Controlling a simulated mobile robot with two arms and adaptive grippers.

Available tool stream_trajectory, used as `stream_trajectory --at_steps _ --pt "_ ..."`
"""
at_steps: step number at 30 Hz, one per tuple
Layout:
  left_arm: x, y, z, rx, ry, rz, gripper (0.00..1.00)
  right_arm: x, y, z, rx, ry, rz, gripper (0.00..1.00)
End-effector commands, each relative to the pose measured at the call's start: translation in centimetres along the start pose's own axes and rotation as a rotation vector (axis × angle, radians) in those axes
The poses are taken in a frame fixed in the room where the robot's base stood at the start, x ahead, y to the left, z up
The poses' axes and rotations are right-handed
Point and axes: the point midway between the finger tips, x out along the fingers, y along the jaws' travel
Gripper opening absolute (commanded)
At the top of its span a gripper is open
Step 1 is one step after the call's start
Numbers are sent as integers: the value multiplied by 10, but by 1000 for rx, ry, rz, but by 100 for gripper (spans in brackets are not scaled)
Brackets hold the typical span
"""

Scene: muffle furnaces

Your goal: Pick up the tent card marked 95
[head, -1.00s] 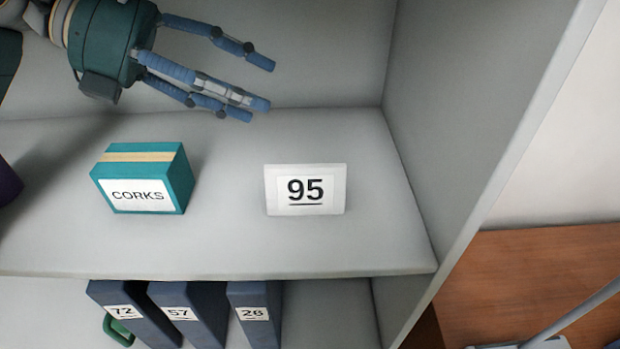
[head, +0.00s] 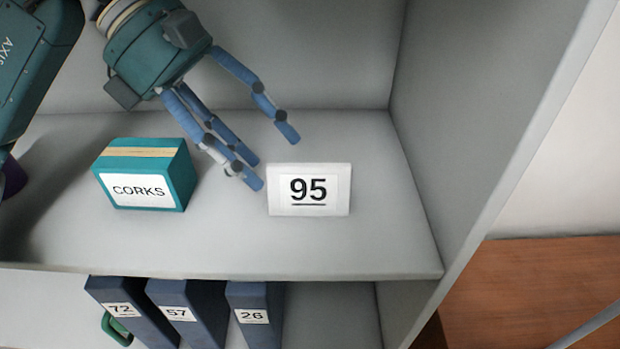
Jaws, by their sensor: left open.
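My left gripper (head: 272,160) has blue fingers and a green body. It is open and empty, with its fingers pointing down and right. Its fingertips appear just left of and above the card, with no clear contact. My right gripper is not in view.
A teal box labelled CORKS (head: 145,175) stands left of the card. A purple object (head: 14,177) shows at the left edge. The shelf's side wall (head: 480,110) rises at right. Blue binders 72 (head: 135,318), 57 (head: 190,312) and 26 (head: 255,312) stand below.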

Motion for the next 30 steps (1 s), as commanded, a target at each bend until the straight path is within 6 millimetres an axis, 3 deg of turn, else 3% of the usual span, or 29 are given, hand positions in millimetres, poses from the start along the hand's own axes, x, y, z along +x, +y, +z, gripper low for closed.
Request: stream_trajectory --at_steps 8,15,26,30 --pt "15 0 20 1 -1 -1 55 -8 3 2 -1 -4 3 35" --pt "37 0 50 2 0 -2 55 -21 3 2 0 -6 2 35" --pt "51 0 48 -2 -1 1 55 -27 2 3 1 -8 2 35" --pt "51 0 48 -2 -1 1 30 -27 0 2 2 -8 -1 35"
